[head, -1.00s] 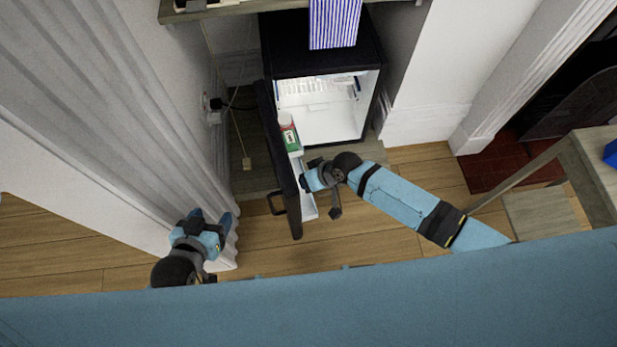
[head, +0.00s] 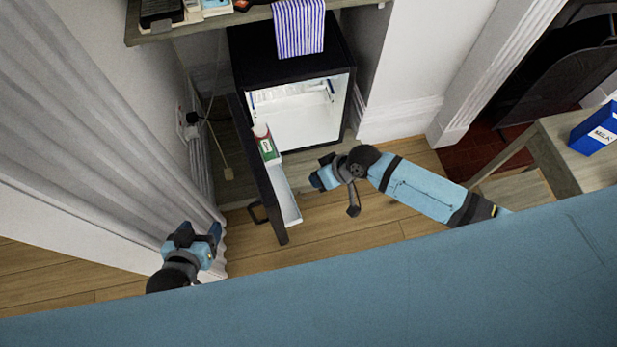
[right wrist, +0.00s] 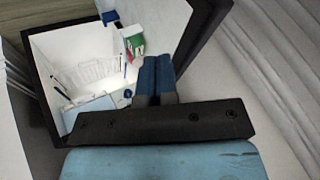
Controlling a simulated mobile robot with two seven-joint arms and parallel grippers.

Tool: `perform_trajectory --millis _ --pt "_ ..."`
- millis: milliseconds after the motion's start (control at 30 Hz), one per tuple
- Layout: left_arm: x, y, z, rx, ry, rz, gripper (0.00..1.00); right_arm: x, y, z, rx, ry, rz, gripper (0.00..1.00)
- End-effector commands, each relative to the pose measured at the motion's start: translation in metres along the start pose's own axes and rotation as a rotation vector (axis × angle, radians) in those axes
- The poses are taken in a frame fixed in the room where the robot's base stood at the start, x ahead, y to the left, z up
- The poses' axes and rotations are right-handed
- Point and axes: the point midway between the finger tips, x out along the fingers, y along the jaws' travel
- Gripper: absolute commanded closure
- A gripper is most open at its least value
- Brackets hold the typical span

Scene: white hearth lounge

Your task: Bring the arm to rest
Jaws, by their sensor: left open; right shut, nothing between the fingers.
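My right arm (head: 425,190) reaches in from the right in the head view. Its gripper (head: 319,181) is shut and empty, just right of the open fridge door, with a visible gap between them in that view. In the right wrist view its two blue fingers (right wrist: 153,78) lie together with nothing between them. My left gripper (head: 205,236) is low at the left by the white curtain, open and empty.
A small black fridge (head: 298,62) stands open, its door (head: 258,165) swung toward me. A red-capped green and white container (head: 266,147) sits in the door shelf. A striped towel (head: 299,27) hangs above. A wooden table (head: 580,155) at right bears a blue milk carton (head: 597,130).

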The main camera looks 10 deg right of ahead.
Motion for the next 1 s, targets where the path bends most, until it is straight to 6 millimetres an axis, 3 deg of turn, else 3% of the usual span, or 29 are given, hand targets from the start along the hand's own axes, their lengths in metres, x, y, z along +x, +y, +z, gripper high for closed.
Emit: perform_trajectory --millis 367,567,700,1000 --pt "-0.001 0.000 -0.002 0.004 0.002 0.002 0.36 -0.005 -0.002 0.001 0.000 0.005 -0.002 1.00" --pt "-0.002 0.001 -0.003 0.007 0.004 0.004 0.36 -0.009 -0.028 0.008 -0.005 0.135 0.003 1.00" --pt "-0.002 0.001 -0.003 0.007 0.005 0.005 0.36 -0.029 -0.040 0.016 -0.003 0.304 0.074 1.00" --pt "-0.002 0.001 -0.004 0.005 0.006 0.004 0.36 -0.086 -0.020 0.052 -0.006 0.493 0.314 1.00"
